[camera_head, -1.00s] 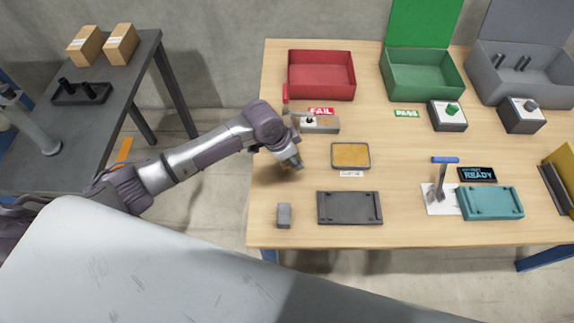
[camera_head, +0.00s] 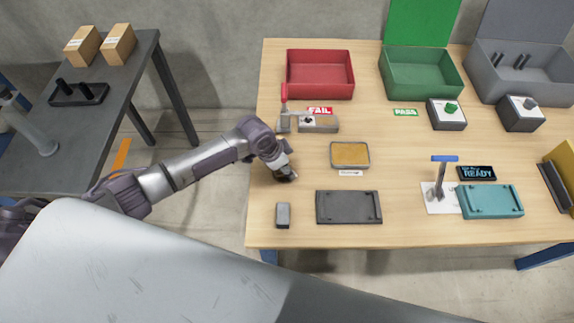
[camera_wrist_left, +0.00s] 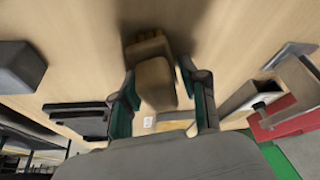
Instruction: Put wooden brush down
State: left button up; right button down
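The wooden brush (camera_wrist_left: 154,80) shows in the left wrist view as a brown block with a stubby bristled end. It sits between the two fingers of my left gripper (camera_wrist_left: 160,100), which look closed on its sides. A dark shadow on the table lies close around its far end. In the head view my left gripper (camera_head: 287,176) is low over the left part of the wooden table (camera_head: 420,145); the brush is hard to make out there. Whether the brush touches the table I cannot tell. My right gripper is not in view.
A grey block (camera_head: 283,215) and a dark tray (camera_head: 348,207) lie in front of the gripper. A yellow-topped tin (camera_head: 350,155) is to its right. A red-handled clamp (camera_head: 284,100) and the red bin (camera_head: 320,75) stand behind. Bare wood surrounds the gripper.

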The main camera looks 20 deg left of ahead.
pick_arm(q)
jog(key=shift+o, duration=0.7)
jog(key=shift+r, duration=0.25)
jog(key=p+v, duration=0.1)
jog(key=v, duration=1)
jog(key=shift+a+r+p, duration=0.15)
jog(key=shift+r+p, duration=0.2)
jog(key=shift+p, duration=0.05)
jog(key=shift+s, duration=0.15)
jog(key=shift+s, duration=0.1)
